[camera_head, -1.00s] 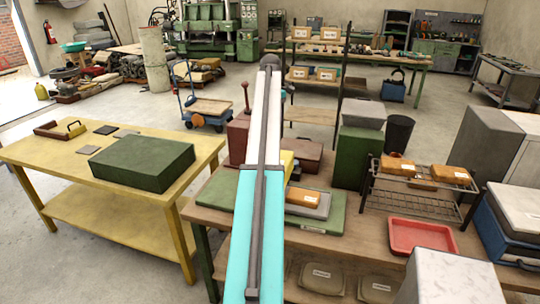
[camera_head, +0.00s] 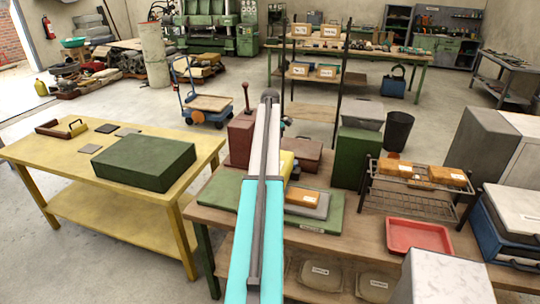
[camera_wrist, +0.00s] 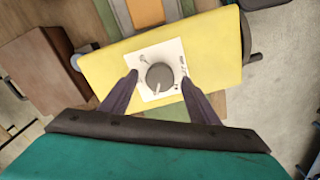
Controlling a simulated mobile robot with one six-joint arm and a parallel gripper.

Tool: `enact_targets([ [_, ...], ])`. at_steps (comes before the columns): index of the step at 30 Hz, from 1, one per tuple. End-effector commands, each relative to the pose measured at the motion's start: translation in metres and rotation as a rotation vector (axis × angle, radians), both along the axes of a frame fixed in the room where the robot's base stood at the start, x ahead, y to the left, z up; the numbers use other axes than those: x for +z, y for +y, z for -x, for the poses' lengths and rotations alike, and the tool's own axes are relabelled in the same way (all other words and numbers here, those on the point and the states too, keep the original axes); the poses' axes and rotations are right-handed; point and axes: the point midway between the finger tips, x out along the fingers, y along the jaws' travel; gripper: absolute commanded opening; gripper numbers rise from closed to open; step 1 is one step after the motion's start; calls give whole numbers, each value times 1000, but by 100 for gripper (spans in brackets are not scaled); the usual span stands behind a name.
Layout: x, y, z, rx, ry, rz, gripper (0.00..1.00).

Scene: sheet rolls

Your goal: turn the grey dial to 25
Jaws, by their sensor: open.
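In the wrist view, the grey dial (camera_wrist: 159,77) sits on a white plate (camera_wrist: 173,56) with small dark markings, too small to read. A pale pointer mark on the dial points toward the bottom of the picture. The plate is on the face of a yellow box (camera_wrist: 216,50); in the head view a little of this box (camera_head: 287,164) shows beside my arm. My gripper (camera_wrist: 158,80) is open, its dark fingers on either side of the dial with gaps between. I cannot tell how far above the plate the fingertips are. The head view hides my gripper behind my arm.
A brown box (camera_wrist: 35,75) stands left of the yellow box in the wrist view. In the head view, the wooden bench (camera_head: 350,240) also holds a green cabinet (camera_head: 352,157), a wire rack (camera_head: 420,185) and a red tray (camera_head: 418,236). A yellow table (camera_head: 60,165) stands at left.

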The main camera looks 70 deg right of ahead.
Motion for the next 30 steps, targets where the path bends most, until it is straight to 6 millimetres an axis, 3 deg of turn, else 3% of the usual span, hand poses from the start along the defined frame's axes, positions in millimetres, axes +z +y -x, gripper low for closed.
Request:
enact_targets([
  [14,-8,0,0,0,0,0,55],
  [21,-8,0,0,0,0,0,17],
  [30,-8,0,-1,-17,0,0,14],
])
